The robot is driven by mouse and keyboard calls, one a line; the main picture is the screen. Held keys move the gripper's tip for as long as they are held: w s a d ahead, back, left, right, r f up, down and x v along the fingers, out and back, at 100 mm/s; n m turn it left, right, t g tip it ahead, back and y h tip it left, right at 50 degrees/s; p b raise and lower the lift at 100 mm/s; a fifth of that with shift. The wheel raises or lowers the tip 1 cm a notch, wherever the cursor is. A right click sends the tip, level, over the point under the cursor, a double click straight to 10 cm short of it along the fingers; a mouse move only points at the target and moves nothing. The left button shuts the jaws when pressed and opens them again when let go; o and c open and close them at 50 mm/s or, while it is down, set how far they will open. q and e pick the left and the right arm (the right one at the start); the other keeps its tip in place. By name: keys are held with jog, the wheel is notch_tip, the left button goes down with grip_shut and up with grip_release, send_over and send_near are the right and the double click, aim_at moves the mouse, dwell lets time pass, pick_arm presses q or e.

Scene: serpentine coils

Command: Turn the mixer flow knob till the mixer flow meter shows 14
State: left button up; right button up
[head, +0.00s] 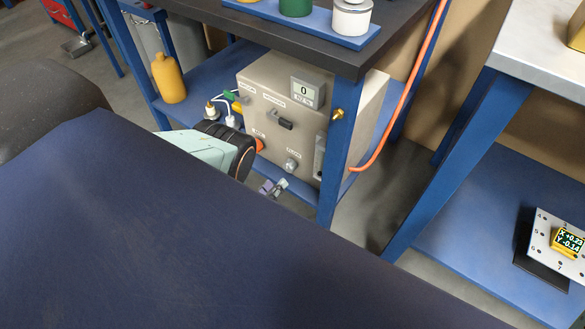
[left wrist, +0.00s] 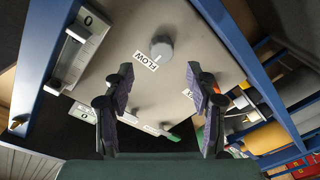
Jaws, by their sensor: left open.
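The beige mixer box (head: 270,110) stands on a blue shelf. Its small grey round knob (head: 291,166) is low on the front; in the left wrist view the knob (left wrist: 162,47) sits beside a label reading FLOW. A grey display (head: 307,92) at the top shows 0; its small unit text is hard to read. A narrow upright gauge (head: 319,155) is at the panel's right edge; the left wrist view shows this gauge (left wrist: 82,42) with a 0 at one end, its reading unclear. My left gripper (head: 272,187) is open; its fingers (left wrist: 158,80) point toward the knob, apart from it.
A blue table leg (head: 340,150) and an orange hose (head: 400,105) are right of the box. A red button (head: 260,144) is near my left wrist. Containers stand on the tabletop above.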

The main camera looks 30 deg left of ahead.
aim_at(287, 169)
pick_arm(q)
jog(key=w+b, duration=0.2)
jog(key=w, duration=0.3)
jog(key=shift+w+a, duration=0.15)
jog(key=shift+w, duration=0.2)
jog(key=shift+w+b, duration=0.35)
jog(key=shift+w, duration=0.55)
jog(key=c, duration=1.1)
jog(key=shift+c, duration=0.2)
